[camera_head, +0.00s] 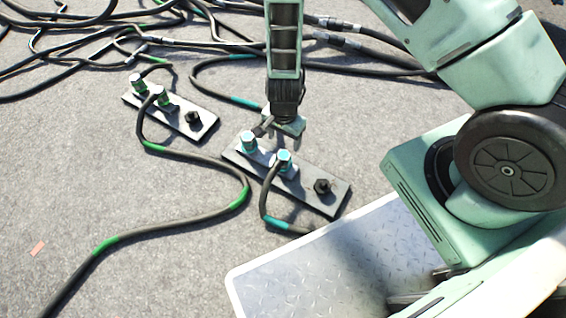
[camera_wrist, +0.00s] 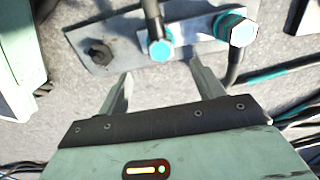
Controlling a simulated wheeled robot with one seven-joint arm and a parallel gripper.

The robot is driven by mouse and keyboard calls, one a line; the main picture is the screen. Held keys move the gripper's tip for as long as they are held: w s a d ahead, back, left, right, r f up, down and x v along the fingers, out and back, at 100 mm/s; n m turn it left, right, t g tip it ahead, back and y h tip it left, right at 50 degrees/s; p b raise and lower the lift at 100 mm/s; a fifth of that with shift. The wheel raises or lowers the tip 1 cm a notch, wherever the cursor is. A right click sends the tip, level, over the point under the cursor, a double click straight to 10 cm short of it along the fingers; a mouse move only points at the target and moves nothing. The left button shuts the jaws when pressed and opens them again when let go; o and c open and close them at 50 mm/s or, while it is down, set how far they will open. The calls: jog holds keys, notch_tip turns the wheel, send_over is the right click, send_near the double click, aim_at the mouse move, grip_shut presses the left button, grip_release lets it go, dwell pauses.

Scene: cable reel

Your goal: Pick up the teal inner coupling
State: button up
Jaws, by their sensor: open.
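The plate with teal couplings (camera_head: 305,186) lies on the ground in the head view. It bears two teal-capped couplings and a bare dark stud. The teal coupling in the middle (camera_head: 284,160), beside the stud, appears to be the inner one; it also shows in the wrist view (camera_wrist: 160,46). The other teal coupling (camera_head: 248,142) is at the plate's far end and at upper right in the wrist view (camera_wrist: 236,29). My gripper (camera_head: 283,141) is open and empty, pointing down close to the plate. In the wrist view its fingertips (camera_wrist: 161,68) appear on either side of the middle coupling, short of it.
The dark stud (camera_head: 322,187) is at the plate's near end. A second plate (camera_head: 205,127) with green couplings (camera_head: 160,97) lies to the left. Black cables with teal and green bands cross the ground, densest at the back.

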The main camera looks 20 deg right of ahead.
aim_at(283, 156)
notch_tip(283, 156, down, 6)
jog(key=b, duration=0.2)
jog(key=shift+b, duration=0.35)
notch_tip(283, 156, down, 5)
jog(key=b, duration=0.4)
jog(key=shift+a+f+b, duration=0.1)
jog(key=shift+b, duration=0.2)
jog(key=c, duration=1.2)
